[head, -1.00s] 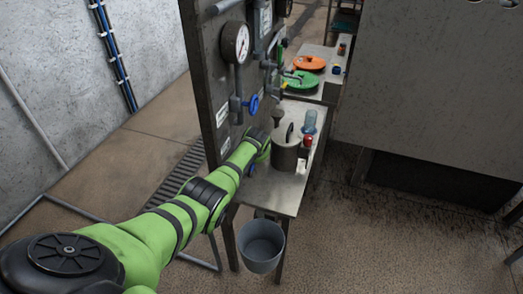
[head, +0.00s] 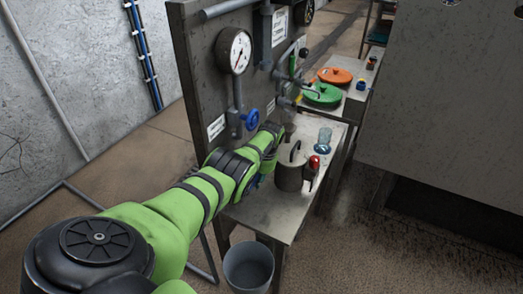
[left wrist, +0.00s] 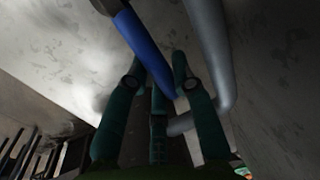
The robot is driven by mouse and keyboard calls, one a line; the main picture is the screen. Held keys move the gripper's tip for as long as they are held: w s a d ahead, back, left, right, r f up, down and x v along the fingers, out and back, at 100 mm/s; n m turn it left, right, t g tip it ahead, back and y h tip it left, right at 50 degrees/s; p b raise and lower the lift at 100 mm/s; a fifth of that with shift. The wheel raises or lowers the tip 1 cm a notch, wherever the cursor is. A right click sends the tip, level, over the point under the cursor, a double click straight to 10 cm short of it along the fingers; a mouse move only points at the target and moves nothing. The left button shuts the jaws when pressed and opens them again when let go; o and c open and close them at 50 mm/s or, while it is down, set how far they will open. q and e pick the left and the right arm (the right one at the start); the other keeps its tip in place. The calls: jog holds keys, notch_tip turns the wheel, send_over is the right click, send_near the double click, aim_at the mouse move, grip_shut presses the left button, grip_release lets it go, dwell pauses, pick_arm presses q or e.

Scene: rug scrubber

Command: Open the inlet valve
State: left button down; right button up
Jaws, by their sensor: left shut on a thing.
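In the left wrist view the dark green fingers (left wrist: 160,75) are shut on a blue bar-like handle (left wrist: 143,45). The handle comes down from the top, and its lower end is between the fingers. The fingertips are hidden in the head view. I cannot tell which valve the blue handle belongs to. My right gripper is not in view.
A pressure gauge (head: 233,51) and pipes are on the panel (head: 195,60). A metal table (head: 270,212) bears a grey pot (head: 289,172), a blue clear bottle (head: 323,140) and a red-topped item (head: 314,162). A grey bucket (head: 248,268) stands beside the table. Green (head: 322,95) and orange (head: 335,75) lids lie behind.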

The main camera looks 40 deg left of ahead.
pick_arm(q)
jog(key=shift+s, duration=0.1)
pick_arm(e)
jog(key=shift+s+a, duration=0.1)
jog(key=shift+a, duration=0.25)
pick_arm(q)
jog(key=shift+f, duration=0.1)
jog(key=c, duration=1)
grip_release()
jog(key=shift+w+r, duration=0.25)
jog(key=shift+r, duration=0.4)
jog(key=r, duration=0.3)
jog(key=d+r, duration=0.1)
jog(key=r, duration=0.3)
jog(key=d+r, duration=0.1)
jog(key=r, duration=0.2)
jog(key=shift+w+d+r, duration=0.1)
jog(key=shift+w+r, duration=0.1)
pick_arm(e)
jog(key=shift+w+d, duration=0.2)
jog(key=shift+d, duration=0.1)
